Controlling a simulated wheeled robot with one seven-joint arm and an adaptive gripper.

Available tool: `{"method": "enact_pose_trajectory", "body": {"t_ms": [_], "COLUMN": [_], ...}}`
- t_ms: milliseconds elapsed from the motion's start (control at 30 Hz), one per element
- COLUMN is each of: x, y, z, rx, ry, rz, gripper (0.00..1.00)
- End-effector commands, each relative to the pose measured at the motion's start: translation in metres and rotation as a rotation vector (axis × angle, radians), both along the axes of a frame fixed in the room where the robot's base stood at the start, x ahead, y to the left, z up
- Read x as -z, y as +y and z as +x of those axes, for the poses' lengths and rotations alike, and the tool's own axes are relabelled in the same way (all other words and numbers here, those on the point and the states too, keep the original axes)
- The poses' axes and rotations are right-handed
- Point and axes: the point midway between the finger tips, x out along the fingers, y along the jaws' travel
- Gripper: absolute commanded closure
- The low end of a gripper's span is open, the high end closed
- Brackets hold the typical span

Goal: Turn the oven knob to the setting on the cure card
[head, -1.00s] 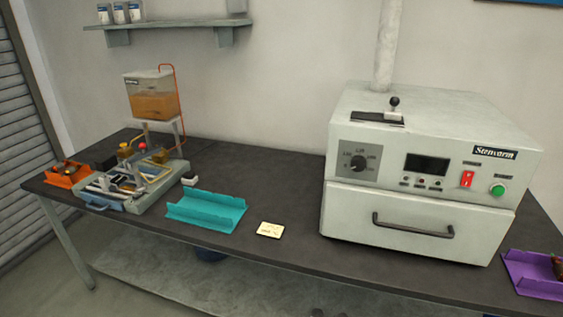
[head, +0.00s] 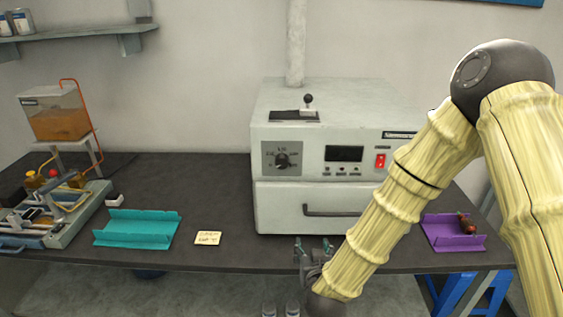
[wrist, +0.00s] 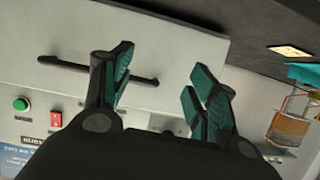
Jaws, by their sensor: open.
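The oven (head: 270,140) is a pale box on the bench. Its dark round knob (head: 282,160) sits on a grey dial panel at the upper left of the front, with small markings too fine to read. The cream cure card (head: 208,238) lies flat on the bench left of the oven; its writing is not legible. My gripper (head: 313,246) is low in front of the oven, below the door handle (head: 335,211) and well below the knob. In the wrist view my gripper (wrist: 160,75) is open and empty, its teal-padded fingers apart before the oven door.
A teal tray (head: 136,230) lies left of the card. A winding fixture (head: 55,215) with an amber tank (head: 55,118) stands at far left. A purple tray (head: 445,240) with a dark reddish part is at right. A small lever (head: 308,102) stands on the oven top.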

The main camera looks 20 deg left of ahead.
Motion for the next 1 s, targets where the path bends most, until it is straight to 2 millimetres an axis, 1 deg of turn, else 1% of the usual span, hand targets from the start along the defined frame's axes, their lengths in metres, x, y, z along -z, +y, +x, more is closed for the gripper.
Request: {"method": "enact_pose_trajectory", "body": {"t_ms": [33,100,200,300,400,567,1000], "x": [-0.039,-0.081,-0.13,-0.16,-0.174,-0.179,-0.179], "y": [0.023,0.048,0.074,0.09,0.097,0.101,0.119], "z": [0.01,0.017,0.022,0.022,0.023,0.033,0.099], "rx": [-0.003,0.0,0.009,0.016,0.022,0.024,0.025], "ry": [-0.076,-0.169,-0.269,-0.33,-0.359,-0.366,-0.363], "rz": [0.015,0.032,0.05,0.062,0.068,0.069,0.069], "gripper": [0.41,0.41,0.41,0.41,0.41,0.41,0.41]}}
